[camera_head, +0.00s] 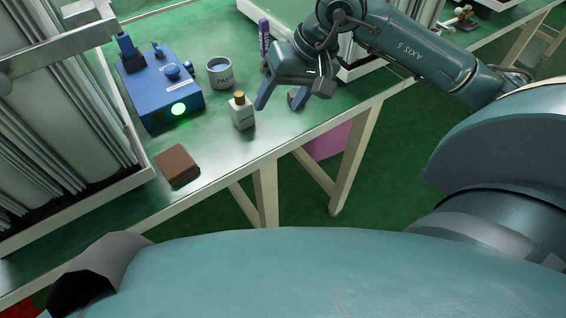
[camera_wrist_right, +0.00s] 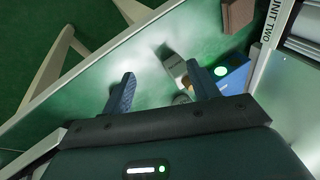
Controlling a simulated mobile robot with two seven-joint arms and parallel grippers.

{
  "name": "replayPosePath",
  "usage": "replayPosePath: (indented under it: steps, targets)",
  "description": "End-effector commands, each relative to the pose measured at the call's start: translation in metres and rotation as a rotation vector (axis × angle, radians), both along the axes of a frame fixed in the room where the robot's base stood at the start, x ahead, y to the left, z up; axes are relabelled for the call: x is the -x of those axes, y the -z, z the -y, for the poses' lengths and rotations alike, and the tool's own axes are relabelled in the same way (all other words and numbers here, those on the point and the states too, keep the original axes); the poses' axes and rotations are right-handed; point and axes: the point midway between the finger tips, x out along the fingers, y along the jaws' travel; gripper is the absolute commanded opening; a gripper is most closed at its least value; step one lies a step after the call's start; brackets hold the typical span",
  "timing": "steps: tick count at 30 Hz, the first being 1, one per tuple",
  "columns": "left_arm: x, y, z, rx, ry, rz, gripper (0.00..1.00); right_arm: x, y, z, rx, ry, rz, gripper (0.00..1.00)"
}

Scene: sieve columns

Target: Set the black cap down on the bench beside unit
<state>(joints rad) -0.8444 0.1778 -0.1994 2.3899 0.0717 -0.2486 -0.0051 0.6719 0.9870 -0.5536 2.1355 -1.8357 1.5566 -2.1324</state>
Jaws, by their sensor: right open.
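My right gripper (camera_head: 279,101) is open just above the green bench, beside the small bottle. It also shows in the right wrist view (camera_wrist_right: 158,84), with its two blue fingers wide apart and nothing held between them. I cannot make out the black cap in either view; it may be hidden by the gripper or lost in shadow. My left gripper is not in view.
On the bench (camera_head: 215,140) stand a white bottle with a gold cap (camera_head: 242,112), a grey-blue cup (camera_head: 219,73), a blue box with a lit green disc (camera_head: 160,90), a brown block (camera_head: 177,165) and a purple item (camera_head: 264,38). Bare bench lies between block and bottle.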

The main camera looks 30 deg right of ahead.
Motion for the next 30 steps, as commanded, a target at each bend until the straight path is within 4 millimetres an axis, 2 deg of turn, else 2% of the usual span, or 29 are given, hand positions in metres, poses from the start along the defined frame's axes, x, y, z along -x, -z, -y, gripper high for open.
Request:
replayPosePath:
  steps: [1, 2, 3, 5, 6, 8, 10, 11, 12, 14, 15, 17, 18, 21, 25, 27, 30]
  targets:
    - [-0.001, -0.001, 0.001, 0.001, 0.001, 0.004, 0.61, 0.023, 0.016, -0.043, -0.195, 0.03, -0.121, 0.6]
    - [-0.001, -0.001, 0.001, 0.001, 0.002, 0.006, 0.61, 0.038, 0.019, -0.068, -0.325, 0.066, -0.212, 0.6]
    - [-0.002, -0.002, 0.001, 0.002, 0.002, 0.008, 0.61, 0.059, 0.018, -0.101, -0.507, 0.129, -0.354, 0.6]
    - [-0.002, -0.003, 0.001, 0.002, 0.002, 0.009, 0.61, 0.086, 0.005, -0.141, -0.762, 0.245, -0.601, 0.6]
    - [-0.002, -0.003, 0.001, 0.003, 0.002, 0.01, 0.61, 0.099, -0.009, -0.16, -0.919, 0.334, -0.787, 0.6]
    - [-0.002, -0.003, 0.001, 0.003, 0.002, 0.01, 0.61, 0.112, -0.032, -0.179, -1.133, 0.48, -1.093, 0.6]
    - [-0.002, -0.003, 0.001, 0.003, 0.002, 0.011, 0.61, 0.114, -0.057, -0.185, -1.346, 0.662, -1.487, 0.6]
    - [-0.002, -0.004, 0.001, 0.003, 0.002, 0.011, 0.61, 0.112, -0.065, -0.183, -1.423, 0.741, -1.667, 0.6]
    - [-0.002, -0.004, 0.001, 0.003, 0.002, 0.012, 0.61, 0.105, -0.072, -0.177, -1.516, 0.849, -1.919, 0.6]
    - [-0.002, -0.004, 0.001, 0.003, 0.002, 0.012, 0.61, 0.092, -0.072, -0.162, -1.62, 0.999, -2.319, 0.6]
    - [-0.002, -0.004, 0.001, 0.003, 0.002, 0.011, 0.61, 0.084, -0.065, -0.149, 1.53, -1.001, 2.386, 0.6]
    - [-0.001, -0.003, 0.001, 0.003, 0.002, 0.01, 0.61, 0.074, -0.044, -0.129, 1.2, -0.847, 2.147, 0.6]
    - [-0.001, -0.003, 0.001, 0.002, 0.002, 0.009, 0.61, 0.071, -0.024, -0.116, 1.007, -0.741, 1.985, 0.6]
    - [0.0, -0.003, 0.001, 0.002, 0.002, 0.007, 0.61, 0.079, 0.029, -0.092, 0.617, -0.485, 1.612, 0.6]
    - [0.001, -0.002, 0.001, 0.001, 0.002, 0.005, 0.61, 0.104, 0.081, -0.079, 0.309, -0.235, 1.259, 0.6]
    - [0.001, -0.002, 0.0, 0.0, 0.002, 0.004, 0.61, 0.115, 0.097, -0.077, 0.219, -0.154, 1.146, 0.6]
    - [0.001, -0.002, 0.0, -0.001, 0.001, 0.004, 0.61, 0.123, 0.107, -0.076, 0.162, -0.1, 1.072, 0.6]
